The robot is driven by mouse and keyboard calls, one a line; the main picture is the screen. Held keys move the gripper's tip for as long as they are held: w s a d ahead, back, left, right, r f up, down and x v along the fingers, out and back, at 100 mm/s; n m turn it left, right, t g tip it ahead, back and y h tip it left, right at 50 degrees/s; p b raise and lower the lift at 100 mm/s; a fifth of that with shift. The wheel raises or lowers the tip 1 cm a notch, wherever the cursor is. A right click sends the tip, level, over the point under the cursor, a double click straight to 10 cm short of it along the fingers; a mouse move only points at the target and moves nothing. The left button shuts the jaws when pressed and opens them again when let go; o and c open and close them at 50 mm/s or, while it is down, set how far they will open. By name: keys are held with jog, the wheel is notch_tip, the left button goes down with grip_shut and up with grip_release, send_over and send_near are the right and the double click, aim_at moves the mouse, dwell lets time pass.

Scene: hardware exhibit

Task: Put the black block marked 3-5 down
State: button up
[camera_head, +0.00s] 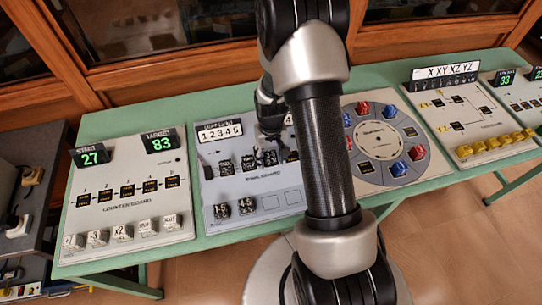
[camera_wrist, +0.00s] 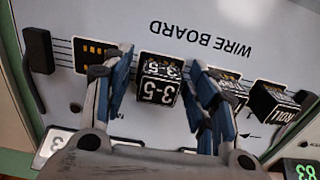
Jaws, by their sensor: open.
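The black block marked 3-5 (camera_wrist: 158,92) stands upright on the wire board (camera_wrist: 225,25), in line with the board's row of slots. Its white marking shows on the top and on one side in the wrist view. My gripper (camera_wrist: 159,58) is open, with one blue-grey finger on each side of the block and a visible gap to it. In the head view my gripper (camera_head: 270,135) is over the row, partly hidden by my arm, and the block (camera_head: 270,158) shows just below it.
A ROLL block (camera_wrist: 270,102) and another black block stand beside the right finger in the wrist view. An empty slot (camera_wrist: 97,55) lies beyond the left finger. The counter board (camera_head: 130,195) and a round dial board (camera_head: 382,140) flank the wire board on the green table.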

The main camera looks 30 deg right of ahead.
jog(key=shift+r, duration=0.15)
notch_tip(320, 180, up, 12)
jog(key=p, duration=0.4)
notch_tip(320, 180, up, 15)
jog(key=n+t, duration=0.1)
jog(key=t, duration=0.1)
send_over(271, 156)
jog(key=s+a, duration=0.4)
jog(key=a, duration=0.2)
jog(key=s+a+r+n+t, duration=0.1)
jog(key=s+a+r, duration=0.2)
jog(key=s+r, duration=0.2)
jog(key=s+a+r+n+t, duration=0.1)
jog(key=s+a+r, duration=0.2)
jog(key=s, duration=0.7)
jog(key=shift+s+a+r+t, duration=0.2)
jog(key=shift+s+r+t, duration=0.1)
jog(key=shift+r, duration=0.6)
